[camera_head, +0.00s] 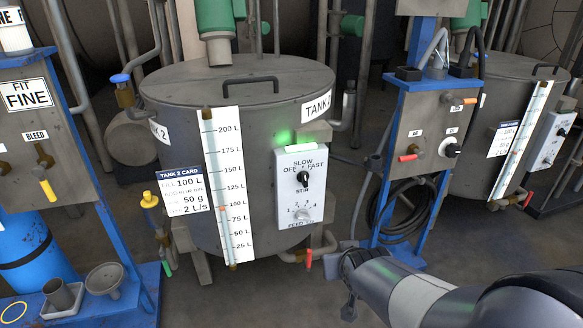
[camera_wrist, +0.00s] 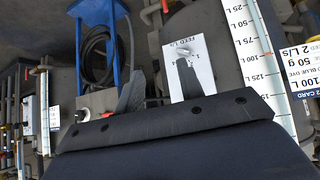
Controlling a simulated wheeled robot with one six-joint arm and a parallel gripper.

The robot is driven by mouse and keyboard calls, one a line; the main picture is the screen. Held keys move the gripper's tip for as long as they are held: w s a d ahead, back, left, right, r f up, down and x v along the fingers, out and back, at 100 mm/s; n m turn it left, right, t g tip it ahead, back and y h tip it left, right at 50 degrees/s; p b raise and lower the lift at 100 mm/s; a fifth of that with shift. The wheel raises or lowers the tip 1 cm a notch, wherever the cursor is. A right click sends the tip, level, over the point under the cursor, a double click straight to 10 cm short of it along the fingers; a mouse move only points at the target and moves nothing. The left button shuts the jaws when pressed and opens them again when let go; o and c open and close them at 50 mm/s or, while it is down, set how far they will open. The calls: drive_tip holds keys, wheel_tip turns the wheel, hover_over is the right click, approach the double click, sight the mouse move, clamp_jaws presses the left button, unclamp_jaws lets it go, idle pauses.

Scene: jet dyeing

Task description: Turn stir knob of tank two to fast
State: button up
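Tank two (camera_head: 259,95) stands in the middle of the head view, with a control panel (camera_head: 287,215) on its front right. The black stir knob (camera_head: 303,179) sits on the panel's upper half, with OFF at its left, SLOW above and FAST at its right. It looks roughly upright, toward SLOW. The feed knob (camera_head: 302,214) is below it. My gripper (camera_head: 345,278) is low and right of the panel, apart from it. In the wrist view my gripper (camera_wrist: 158,78) shows two dark fingers spread apart and empty. The feed part of the panel (camera_wrist: 200,48) shows behind; the stir knob is hidden there.
A blue-framed stand (camera_head: 428,130) with valves and a coiled black hose (camera_head: 400,210) stands right of tank two. A level gauge (camera_head: 228,185) and card (camera_head: 184,192) are left of the panel. A red-handled drain valve (camera_head: 308,258) juts out below the panel.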

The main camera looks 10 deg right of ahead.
drive_tip(key=w+n+t+b, duration=0.1)
drive_tip(key=w+t+b, duration=0.4)
drive_tip(key=w, duration=0.8)
drive_tip(key=n+t+y+b, duration=0.2)
drive_tip(key=t+y+b, duration=0.2)
approach(305, 177)
drive_tip(key=shift+h, duration=0.4)
drive_tip(key=w, duration=0.3)
drive_tip(key=w+a, duration=0.1)
drive_tip(key=w, duration=0.2)
drive_tip(key=w+b, duration=0.1)
drive_tip(key=w, duration=0.2)
drive_tip(key=shift+a+f, duration=0.1)
drive_tip(key=shift+a, duration=0.15)
clamp_jaws()
